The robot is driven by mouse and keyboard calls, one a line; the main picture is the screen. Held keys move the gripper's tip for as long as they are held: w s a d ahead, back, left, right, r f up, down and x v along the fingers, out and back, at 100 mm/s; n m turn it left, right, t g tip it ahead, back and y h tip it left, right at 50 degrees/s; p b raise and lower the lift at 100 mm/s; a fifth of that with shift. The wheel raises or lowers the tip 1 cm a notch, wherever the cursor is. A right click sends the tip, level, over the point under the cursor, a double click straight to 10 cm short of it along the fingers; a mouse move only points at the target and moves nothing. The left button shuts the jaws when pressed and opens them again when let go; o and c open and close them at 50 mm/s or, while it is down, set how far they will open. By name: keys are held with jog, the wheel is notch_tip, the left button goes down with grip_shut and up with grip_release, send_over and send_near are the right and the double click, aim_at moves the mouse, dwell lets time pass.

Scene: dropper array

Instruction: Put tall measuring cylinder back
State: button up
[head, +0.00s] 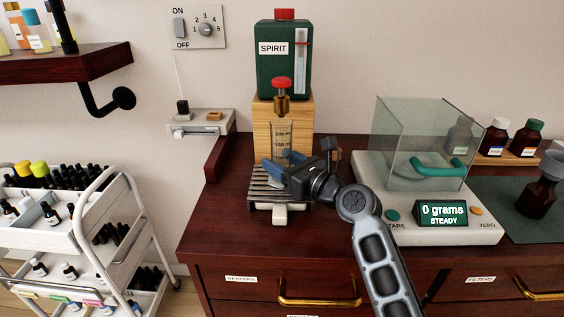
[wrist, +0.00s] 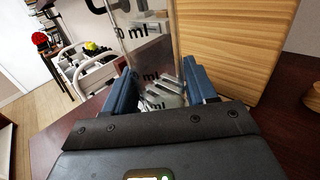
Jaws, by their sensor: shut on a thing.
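The tall measuring cylinder (head: 281,136) is clear, with dark ml markings. It stands upright in front of a wooden block, under the brass tap with a red knob (head: 281,88), above a slatted drip tray (head: 262,184). My gripper (head: 281,166) reaches in from the right and is shut on the cylinder's lower part. In the wrist view the cylinder (wrist: 150,45) rises between my two blue fingers. Its base is hidden by my gripper in the head view, so I cannot tell whether it touches the tray.
A green SPIRIT container (head: 284,60) sits on the wooden block (head: 304,112). A scale (head: 375,212) with a glass shield (head: 425,140) stands close to the right of my arm. Brown bottles (head: 527,138) are farther right. A bottle trolley (head: 75,240) stands left; the desk's front left is clear.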

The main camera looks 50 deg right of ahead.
jog(key=o, duration=1.4)
jog(key=shift+f, duration=0.15)
jog(key=shift+s, duration=0.1)
jog(key=s, duration=0.4)
jog(key=s+a+b, duration=0.1)
jog(key=s, duration=0.6)
jog(key=shift+s+a+r, duration=0.25)
jog(key=shift+s, duration=0.15)
